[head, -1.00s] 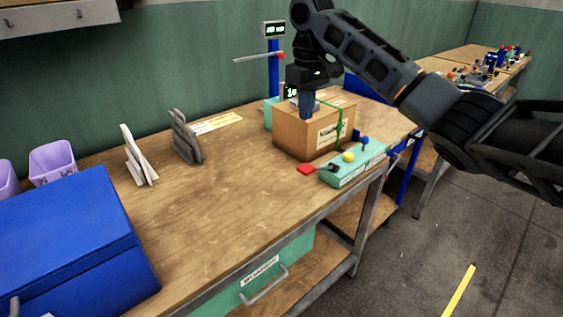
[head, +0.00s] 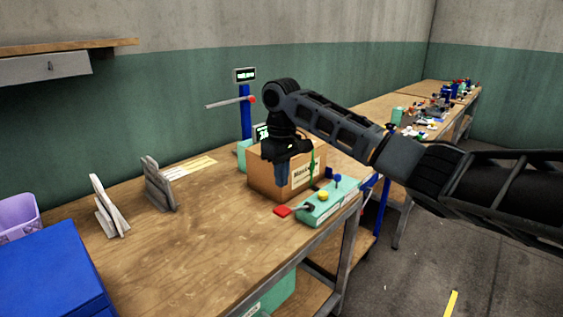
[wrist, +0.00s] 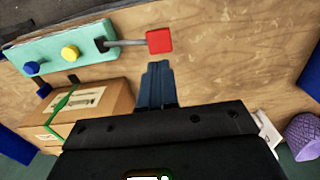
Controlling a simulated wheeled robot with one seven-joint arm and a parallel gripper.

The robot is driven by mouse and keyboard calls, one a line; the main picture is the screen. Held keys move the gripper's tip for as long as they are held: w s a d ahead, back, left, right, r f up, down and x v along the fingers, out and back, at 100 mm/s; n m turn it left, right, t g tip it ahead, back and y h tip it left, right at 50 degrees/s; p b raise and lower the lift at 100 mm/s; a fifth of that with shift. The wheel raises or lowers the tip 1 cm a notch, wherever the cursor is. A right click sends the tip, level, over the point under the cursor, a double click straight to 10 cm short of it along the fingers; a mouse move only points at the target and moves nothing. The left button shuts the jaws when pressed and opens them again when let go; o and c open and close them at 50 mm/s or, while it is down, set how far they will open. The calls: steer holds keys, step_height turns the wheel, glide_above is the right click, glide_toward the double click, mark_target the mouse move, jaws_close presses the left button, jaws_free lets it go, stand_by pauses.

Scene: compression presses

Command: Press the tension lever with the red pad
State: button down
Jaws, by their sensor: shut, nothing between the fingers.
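The red pad also shows in the wrist view (wrist: 159,41), beside the teal box (wrist: 52,44). My gripper (head: 281,182) is shut and empty, pointing down in front of the cardboard box and above the pad. In the wrist view the blue fingertips (wrist: 159,66) appear just below the pad, with a visible gap. I see no contact.
A strapped cardboard box (head: 267,181) stands behind the teal box. A yellow knob (head: 323,196) and a blue knob (head: 337,178) are on the teal box. A blue post (head: 245,112) carries a red-tipped rod. Wood left of the pad is clear.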

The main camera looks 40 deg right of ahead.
mark_target(281, 209)
step_height(281, 209, down, 8)
steer(key=shift+r+p, duration=0.25)
steer(key=shift+p, duration=0.3)
steer(key=shift+f, duration=0.1)
